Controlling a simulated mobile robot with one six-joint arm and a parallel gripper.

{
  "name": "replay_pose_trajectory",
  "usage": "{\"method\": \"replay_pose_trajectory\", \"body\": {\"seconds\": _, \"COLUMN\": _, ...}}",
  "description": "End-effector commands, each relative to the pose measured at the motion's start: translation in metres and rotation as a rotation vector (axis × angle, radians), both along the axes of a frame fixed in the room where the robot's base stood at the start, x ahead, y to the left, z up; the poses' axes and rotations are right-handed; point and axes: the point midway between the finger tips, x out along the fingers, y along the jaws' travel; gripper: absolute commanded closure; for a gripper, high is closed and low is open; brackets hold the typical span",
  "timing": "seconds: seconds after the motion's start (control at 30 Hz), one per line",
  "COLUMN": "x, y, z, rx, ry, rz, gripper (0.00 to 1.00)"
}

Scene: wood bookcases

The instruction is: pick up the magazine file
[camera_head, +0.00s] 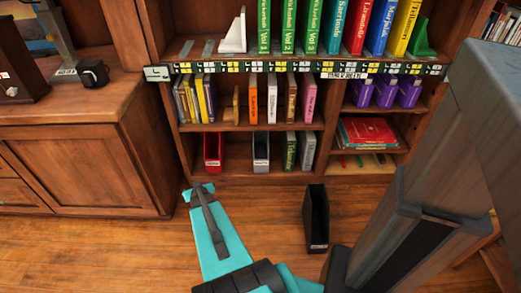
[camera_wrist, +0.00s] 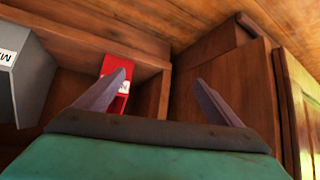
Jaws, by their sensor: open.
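Three magazine files are in the head view. A red one (camera_head: 213,150) and a grey one (camera_head: 261,150) stand upright on the bookcase's bottom shelf, and a black one (camera_head: 317,215) stands on the floor in front. My gripper (camera_head: 201,190) is low in front of the bookcase's left end, below the red file and left of the black one. In the wrist view my gripper (camera_wrist: 160,82) is open and empty. The red file (camera_wrist: 119,68) shows beyond the left finger, partly hidden by it. The grey file (camera_wrist: 22,72) is at the left edge.
The bookcase (camera_head: 240,178) holds books on its upper shelves. A wooden cabinet (camera_head: 80,160) stands left of my gripper. Purple containers (camera_head: 385,93) and red books (camera_head: 366,132) fill the right shelves. Wooden floor (camera_head: 120,240) is clear at the lower left.

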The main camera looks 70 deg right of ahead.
Motion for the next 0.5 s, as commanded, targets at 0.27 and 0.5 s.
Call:
{"method": "replay_pose_trajectory", "body": {"seconds": 0.27, "x": -0.048, "y": -0.123, "z": 0.008, "rx": -0.194, "ry": -0.166, "rz": -0.143, "gripper": 0.12}}
{"method": "replay_pose_trajectory", "body": {"seconds": 0.5, "x": -0.111, "y": -0.210, "z": 0.029, "rx": -0.374, "ry": -0.287, "rz": -0.248, "gripper": 0.12}}
